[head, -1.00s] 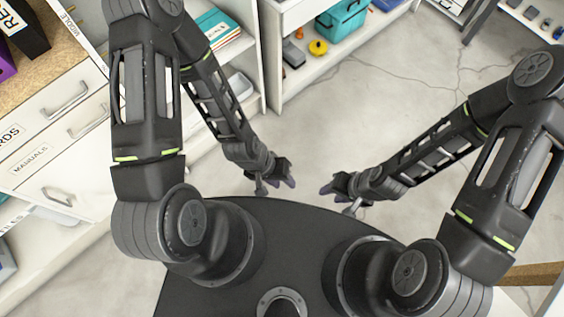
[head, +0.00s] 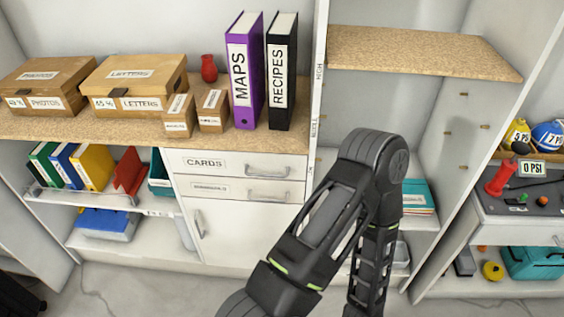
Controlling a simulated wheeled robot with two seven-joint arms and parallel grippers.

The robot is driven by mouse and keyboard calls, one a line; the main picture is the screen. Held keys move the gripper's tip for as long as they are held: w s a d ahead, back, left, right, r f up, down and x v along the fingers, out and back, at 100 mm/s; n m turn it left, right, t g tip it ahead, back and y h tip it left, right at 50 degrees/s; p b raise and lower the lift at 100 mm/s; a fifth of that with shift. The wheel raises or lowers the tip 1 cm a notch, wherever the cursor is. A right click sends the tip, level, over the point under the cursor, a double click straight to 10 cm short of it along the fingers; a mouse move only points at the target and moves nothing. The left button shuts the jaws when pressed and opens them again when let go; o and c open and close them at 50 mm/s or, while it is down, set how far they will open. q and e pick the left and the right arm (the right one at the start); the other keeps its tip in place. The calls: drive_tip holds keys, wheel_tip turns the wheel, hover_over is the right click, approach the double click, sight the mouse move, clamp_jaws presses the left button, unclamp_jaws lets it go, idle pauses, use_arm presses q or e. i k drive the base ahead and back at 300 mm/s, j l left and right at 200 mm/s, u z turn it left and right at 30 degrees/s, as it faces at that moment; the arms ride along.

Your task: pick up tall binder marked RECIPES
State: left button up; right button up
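The tall black binder marked RECIPES (head: 281,72) stands upright on the wooden shelf top, its white spine label facing me. A purple binder marked MAPS (head: 244,72) stands just to its left. The white shelf upright is close on its right. One of my arms crosses the lower middle of the head view, below and to the right of the binder. Neither of my grippers shows in this view.
Boxes marked LETTERS (head: 133,84) and PHOTOS (head: 45,86), small cartons and a red vase (head: 209,68) share the wooden top (head: 150,127). Drawers (head: 236,164) lie below the binders. The wooden shelf (head: 420,52) at right is empty.

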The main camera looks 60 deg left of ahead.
sight(281, 35)
drive_tip(key=u, duration=1.5)
drive_tip(key=j, duration=0.1)
drive_tip(key=j+z, duration=0.05)
